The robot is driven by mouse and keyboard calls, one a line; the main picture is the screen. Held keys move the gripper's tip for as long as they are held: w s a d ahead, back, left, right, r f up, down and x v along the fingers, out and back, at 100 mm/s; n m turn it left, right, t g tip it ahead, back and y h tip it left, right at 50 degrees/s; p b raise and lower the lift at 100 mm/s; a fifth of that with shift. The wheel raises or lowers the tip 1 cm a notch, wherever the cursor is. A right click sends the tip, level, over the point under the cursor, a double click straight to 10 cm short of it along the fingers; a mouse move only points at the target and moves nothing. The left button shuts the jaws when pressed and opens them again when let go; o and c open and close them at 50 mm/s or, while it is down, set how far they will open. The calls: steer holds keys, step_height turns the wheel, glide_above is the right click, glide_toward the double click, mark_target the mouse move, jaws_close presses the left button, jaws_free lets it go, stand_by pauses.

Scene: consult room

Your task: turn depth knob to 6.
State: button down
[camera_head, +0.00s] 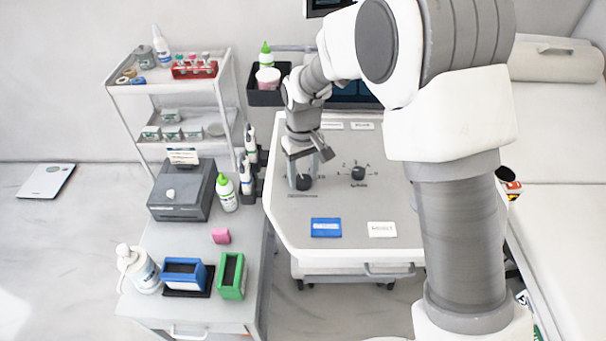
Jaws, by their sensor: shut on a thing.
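Two black knobs stand on the grey-topped console (345,207). My gripper (302,178) points down over the console's left part and is shut on the left knob (304,183). My fingers hide part of this knob and most of its dial marks, so I cannot read its setting. The other knob (358,173) stands free to the right, with marks around it and a label below that is too small to read surely. I cannot tell from the lettering which knob is the depth knob.
A blue button (326,227) and a white button (381,229) lie at the console's front. The left trolley (185,238) carries a dark box (182,191), bottles and blue and green holders. A black bin (268,97) sits behind my gripper. My arm covers the console's right side.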

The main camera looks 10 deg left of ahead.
mark_target(303, 179)
steer(key=shift+c, duration=1.4)
jaws_free()
step_height(303, 179, up, 18)
steer(key=p, duration=0.2)
steer(key=shift+f, duration=0.25)
